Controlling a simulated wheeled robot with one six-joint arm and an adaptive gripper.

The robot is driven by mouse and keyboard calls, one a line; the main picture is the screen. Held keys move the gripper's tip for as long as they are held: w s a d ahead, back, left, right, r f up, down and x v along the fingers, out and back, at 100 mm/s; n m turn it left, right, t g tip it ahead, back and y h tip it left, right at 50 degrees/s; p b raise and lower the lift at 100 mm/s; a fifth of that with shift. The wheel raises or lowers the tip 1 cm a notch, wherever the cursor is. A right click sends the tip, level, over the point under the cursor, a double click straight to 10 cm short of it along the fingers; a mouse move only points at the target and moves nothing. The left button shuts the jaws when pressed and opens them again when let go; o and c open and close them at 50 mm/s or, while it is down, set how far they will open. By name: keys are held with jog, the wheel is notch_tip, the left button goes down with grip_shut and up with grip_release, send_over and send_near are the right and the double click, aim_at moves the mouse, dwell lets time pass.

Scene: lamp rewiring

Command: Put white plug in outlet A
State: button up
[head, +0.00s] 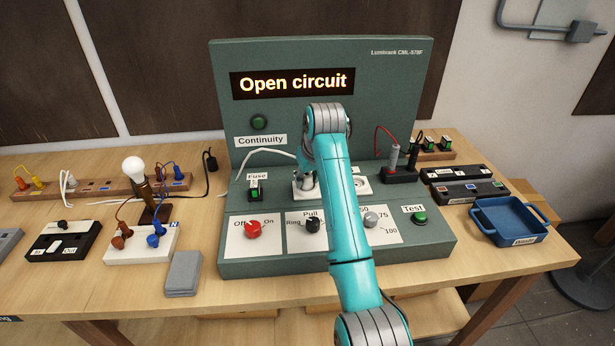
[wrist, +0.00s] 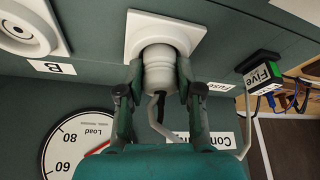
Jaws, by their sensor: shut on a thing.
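The white plug (wrist: 160,68) is between the two fingers of my gripper (wrist: 158,85), which is shut on it. The plug's face is at a white square outlet plate (wrist: 133,38) on the green console; I cannot tell if it is fully seated. The plate's own letter is hidden. A second round outlet (wrist: 25,25) beside it is empty and has a "B" label. In the head view, the held plug is at the left outlet plate (head: 297,191), and my arm covers much of the gripper. A white cord (head: 268,151) runs left from there.
The console (head: 225,120) display reads "Open circuit" (head: 293,82). A green fuse switch (head: 255,192) stands left of the outlets, and a black block with probes (head: 398,175) stands right. A blue tray (head: 508,222) is at the right; a bulb (head: 134,170) stands at the left.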

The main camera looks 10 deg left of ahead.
jog(key=shift+f, duration=0.15)
jog(key=o, duration=1.2)
